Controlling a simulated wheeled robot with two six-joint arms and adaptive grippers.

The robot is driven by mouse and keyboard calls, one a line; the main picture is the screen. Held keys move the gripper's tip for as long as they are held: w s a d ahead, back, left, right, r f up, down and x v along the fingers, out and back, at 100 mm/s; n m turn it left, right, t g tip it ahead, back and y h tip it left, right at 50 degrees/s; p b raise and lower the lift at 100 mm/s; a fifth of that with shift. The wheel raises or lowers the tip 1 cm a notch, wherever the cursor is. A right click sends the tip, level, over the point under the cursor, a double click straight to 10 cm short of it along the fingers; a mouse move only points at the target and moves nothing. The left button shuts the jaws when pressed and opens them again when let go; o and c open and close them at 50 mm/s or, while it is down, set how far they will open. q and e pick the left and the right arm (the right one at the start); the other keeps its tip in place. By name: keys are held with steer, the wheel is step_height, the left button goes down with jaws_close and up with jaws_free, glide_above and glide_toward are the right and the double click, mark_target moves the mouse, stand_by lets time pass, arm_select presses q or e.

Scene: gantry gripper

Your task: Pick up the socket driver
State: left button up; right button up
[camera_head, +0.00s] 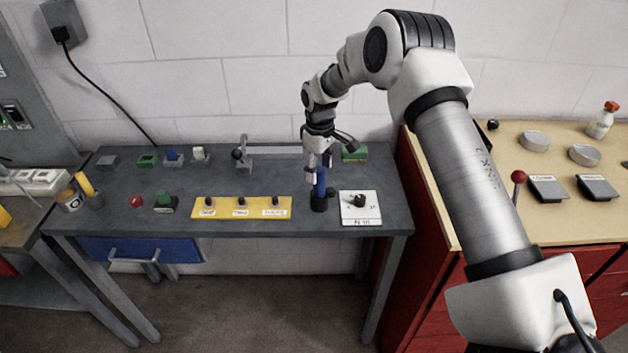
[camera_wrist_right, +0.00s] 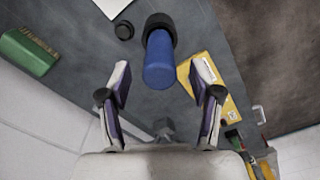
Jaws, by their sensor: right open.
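The socket driver (camera_head: 319,188) has a blue handle and a black lower end. It stands upright on the grey table between the yellow strip and the white plate. My right gripper (camera_head: 320,170) is open and points down over the top of the handle. In the right wrist view the driver (camera_wrist_right: 159,62) shows beyond and between the two open fingers of my right gripper (camera_wrist_right: 162,75). I cannot tell whether they touch it. My left gripper is not in view.
A yellow strip (camera_head: 232,213) with several dark knobs lies left of the driver. A white plate (camera_head: 361,220) with a black knob lies right of it. A green block (camera_head: 355,152) and a metal bar (camera_head: 275,150) are behind. A red cabinet (camera_head: 408,160) adjoins the table.

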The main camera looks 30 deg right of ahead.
mark_target(321, 184)
steer(key=shift+s+d+f+p, duration=0.1)
steer(key=shift+s+f+p, duration=0.5)
steer(key=shift+f+p, duration=0.35)
steer(key=f, duration=0.1)
steer(key=w+f+p, duration=0.1)
steer(key=f, duration=0.1)
steer(key=shift+f, duration=0.15)
steer(key=shift+w+f, duration=0.1)
steer(key=shift+f, duration=0.25)
steer(key=shift+c, duration=0.3)
steer(key=shift+s+r, duration=0.2)
steer(key=shift+s, duration=0.05)
jaws_close()
